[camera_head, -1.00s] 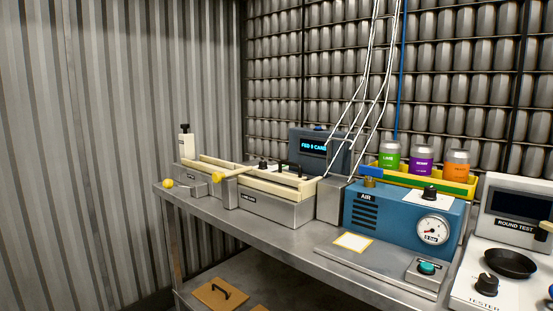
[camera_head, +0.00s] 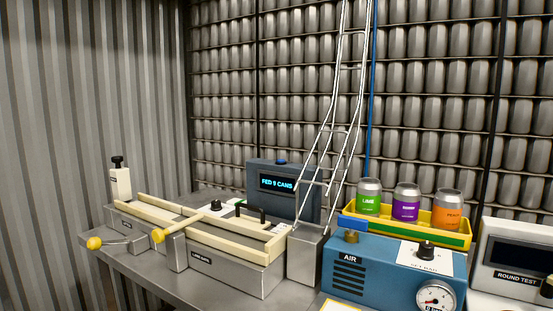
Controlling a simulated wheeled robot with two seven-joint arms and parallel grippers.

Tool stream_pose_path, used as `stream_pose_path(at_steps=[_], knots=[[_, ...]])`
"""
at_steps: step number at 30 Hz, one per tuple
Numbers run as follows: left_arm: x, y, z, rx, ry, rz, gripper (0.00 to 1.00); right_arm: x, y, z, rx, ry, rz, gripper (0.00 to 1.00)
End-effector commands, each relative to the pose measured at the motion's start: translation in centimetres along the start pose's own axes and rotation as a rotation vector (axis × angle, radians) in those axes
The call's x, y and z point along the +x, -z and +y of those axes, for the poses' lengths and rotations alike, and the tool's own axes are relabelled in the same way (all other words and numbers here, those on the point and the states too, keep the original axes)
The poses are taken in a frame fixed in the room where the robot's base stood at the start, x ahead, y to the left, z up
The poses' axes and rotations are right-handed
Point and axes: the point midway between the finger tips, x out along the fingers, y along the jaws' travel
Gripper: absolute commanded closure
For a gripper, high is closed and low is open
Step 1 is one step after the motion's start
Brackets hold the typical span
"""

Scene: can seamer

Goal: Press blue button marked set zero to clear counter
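The counter is a dark grey-blue box (camera_head: 283,190) at the back of the bench, behind the cream-railed machine. Its screen (camera_head: 277,183) reads "FED 9 CANS" in blue letters. A small blue button (camera_head: 281,161) sits on top of the box; no "set zero" marking is legible on it. Nothing touches the button. Neither of my grippers shows in the head view.
The cream-railed machine (camera_head: 228,258) with yellow-knobbed levers (camera_head: 158,236) stands in front of the counter. White ladder-like rails (camera_head: 333,130) rise at its right. A blue AIR box (camera_head: 385,278) and a yellow tray (camera_head: 440,225) with three cans stand farther right.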

Motion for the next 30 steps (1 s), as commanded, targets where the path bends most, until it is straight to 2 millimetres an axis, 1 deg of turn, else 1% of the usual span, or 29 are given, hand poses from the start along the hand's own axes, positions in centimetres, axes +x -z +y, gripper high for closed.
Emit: stream_pose_path(at_steps=[14, 21, 30], knots=[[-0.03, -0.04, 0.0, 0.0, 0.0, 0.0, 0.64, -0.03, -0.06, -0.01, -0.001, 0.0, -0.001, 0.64], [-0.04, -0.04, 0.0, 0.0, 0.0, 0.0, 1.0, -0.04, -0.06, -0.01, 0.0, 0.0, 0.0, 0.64], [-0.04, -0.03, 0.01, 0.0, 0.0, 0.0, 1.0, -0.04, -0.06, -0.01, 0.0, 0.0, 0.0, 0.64]])
